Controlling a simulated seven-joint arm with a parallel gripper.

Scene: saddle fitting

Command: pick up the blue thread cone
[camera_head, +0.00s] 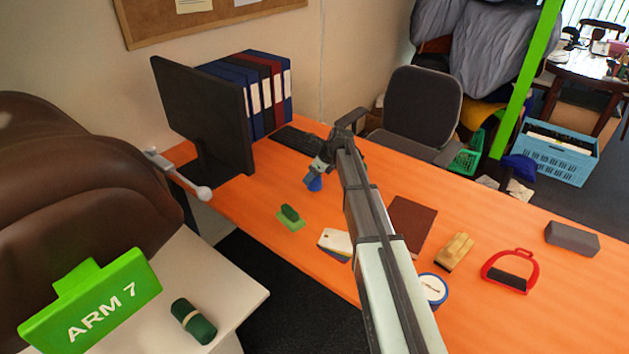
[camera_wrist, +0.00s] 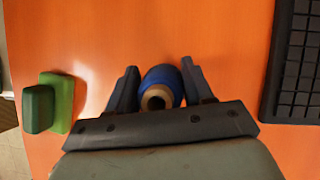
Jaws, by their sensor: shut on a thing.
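The blue thread cone (camera_head: 314,184) is on or just above the orange desk, below my gripper, left of my arm in the head view. In the wrist view the blue thread cone (camera_wrist: 162,77) sits between my two dark fingers, with its pale hollow core facing the camera. My gripper (camera_wrist: 159,80) is shut on the cone, one finger on each side. In the head view my gripper (camera_head: 315,178) hides the cone's upper part. I cannot tell whether the cone touches the desk.
A green block on a green pad (camera_head: 291,218) lies close by. A keyboard (camera_head: 296,141) and monitor (camera_head: 205,115) are behind. A white-topped stack (camera_head: 336,241), brown book (camera_head: 411,225), brush (camera_head: 455,251), red stirrup (camera_head: 511,271) and grey block (camera_head: 571,238) lie to the right.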

